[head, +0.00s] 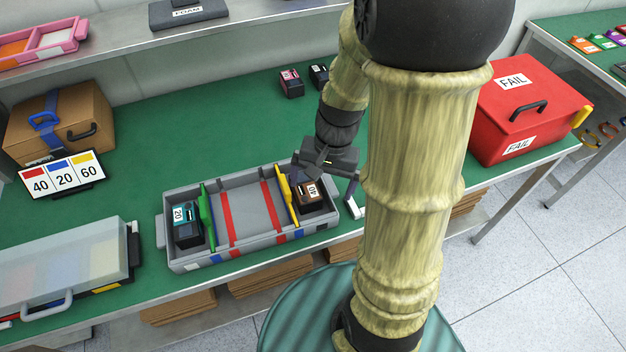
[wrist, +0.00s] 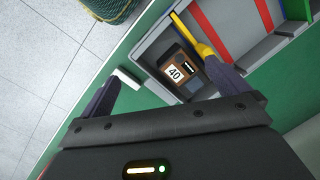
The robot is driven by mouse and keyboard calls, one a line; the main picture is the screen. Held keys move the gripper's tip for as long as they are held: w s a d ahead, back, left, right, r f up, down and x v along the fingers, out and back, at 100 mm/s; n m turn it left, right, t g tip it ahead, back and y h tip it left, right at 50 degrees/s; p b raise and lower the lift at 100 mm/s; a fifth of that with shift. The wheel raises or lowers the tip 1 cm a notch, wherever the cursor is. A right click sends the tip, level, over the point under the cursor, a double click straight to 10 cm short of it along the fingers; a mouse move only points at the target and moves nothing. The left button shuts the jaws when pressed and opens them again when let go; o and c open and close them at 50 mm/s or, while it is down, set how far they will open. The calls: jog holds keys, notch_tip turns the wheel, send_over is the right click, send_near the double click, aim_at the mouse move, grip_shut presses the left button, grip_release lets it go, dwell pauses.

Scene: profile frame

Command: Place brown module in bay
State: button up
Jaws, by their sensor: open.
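The brown module (head: 308,196), labelled 40, is inside the right end bay of the grey tray (head: 245,251), beside the yellow divider (head: 287,194). In the wrist view the brown module (wrist: 183,62) lies between my spread fingers, below them. I cannot tell if it sits fully flat. My gripper (head: 326,196) is open over the right end of the tray. In the wrist view my gripper (wrist: 166,66) has one finger outside the tray's end wall and the other by the yellow divider (wrist: 196,36).
A teal module (head: 186,224) labelled 20 is in the left bay, beside a green divider (head: 206,217). The middle bay is empty, with red strips. A card (head: 62,176) reads 40, 20, 60. Two dark modules (head: 291,83) stand behind. A red FAIL box (head: 515,110) is at right.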

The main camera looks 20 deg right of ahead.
jog(key=a+n+t, duration=0.1)
jog(key=n, duration=0.1)
jog(key=r+n+t+h, duration=0.1)
jog(key=n, duration=0.1)
jog(key=s+a+r+n+t, duration=0.1)
jog(key=n, duration=0.1)
jog(key=shift+a+r+n+h, duration=0.2)
jog(key=shift+a+n+h, duration=0.1)
jog(key=shift+a+h, duration=0.1)
jog(key=w+p+v, duration=0.2)
jog(key=p+v, duration=0.6)
jog(key=shift+r+p, duration=0.3)
jog(key=shift+r, duration=0.1)
jog(key=shift+s, duration=0.1)
